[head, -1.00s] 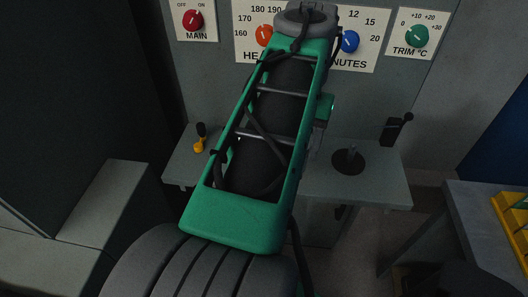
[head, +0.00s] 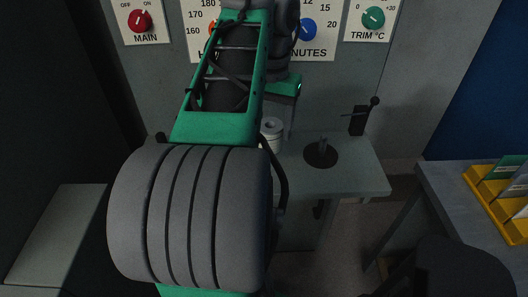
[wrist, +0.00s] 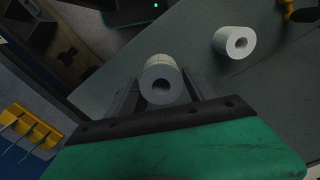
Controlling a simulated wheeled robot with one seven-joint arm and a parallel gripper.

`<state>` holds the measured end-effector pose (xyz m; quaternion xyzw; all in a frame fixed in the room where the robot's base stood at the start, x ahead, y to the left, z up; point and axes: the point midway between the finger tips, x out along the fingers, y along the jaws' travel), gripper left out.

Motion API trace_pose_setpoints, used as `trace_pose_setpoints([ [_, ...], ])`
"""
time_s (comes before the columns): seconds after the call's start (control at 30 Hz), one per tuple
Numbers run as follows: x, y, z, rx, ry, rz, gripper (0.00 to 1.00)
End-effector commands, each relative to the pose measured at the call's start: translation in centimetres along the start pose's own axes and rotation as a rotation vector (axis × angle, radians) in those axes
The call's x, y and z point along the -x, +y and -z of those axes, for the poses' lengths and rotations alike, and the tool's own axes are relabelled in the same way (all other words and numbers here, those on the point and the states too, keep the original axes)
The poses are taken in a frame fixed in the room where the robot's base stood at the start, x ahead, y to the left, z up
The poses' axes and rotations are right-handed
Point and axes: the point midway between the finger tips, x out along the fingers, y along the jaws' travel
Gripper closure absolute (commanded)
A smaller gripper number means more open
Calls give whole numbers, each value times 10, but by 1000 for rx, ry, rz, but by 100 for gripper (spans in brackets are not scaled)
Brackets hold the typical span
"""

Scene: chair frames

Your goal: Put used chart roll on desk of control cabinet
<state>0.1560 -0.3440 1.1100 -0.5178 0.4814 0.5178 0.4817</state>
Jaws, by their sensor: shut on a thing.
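My gripper (wrist: 162,88) is shut on a pale grey-white chart roll (wrist: 157,66), its hollow end facing the wrist camera. A second white roll (wrist: 229,40) stands apart from it on the grey desk (wrist: 205,70), up and to the right in the wrist view. In the head view one white roll (head: 271,126) shows beside my arm over the desk (head: 355,181); I cannot tell which of the two it is. My fingers are mostly hidden behind my arm there. Whether the held roll touches the desk is unclear.
A spindle on a black disc (head: 320,154) stands on the desk's right part, with a black lever (head: 359,119) behind it. The cabinet panel with dials (head: 372,19) rises behind. A side table (head: 445,190) with a yellow rack (head: 490,190) is at right.

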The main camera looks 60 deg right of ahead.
Motion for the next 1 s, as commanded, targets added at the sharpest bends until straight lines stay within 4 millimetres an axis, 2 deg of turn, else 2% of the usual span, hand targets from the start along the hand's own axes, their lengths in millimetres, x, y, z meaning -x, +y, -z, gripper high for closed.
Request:
trace_pose_setpoints([
  [0.03,-27,-4,9,0,-2,-1,86],
  [0.07,-33,-7,13,0,-2,-1,86],
  [0.2,-47,-15,30,2,1,0,86],
  [0.33,-57,-19,38,3,-1,0,86],
  [0.5,-89,-20,40,3,0,0,86],
  [0.77,-86,-20,40,3,1,0,86],
  [0.9,-91,-20,40,3,0,0,86],
  [0.93,-90,-20,40,3,0,0,36],
  [1.0,-90,-20,40,3,0,0,30],
])
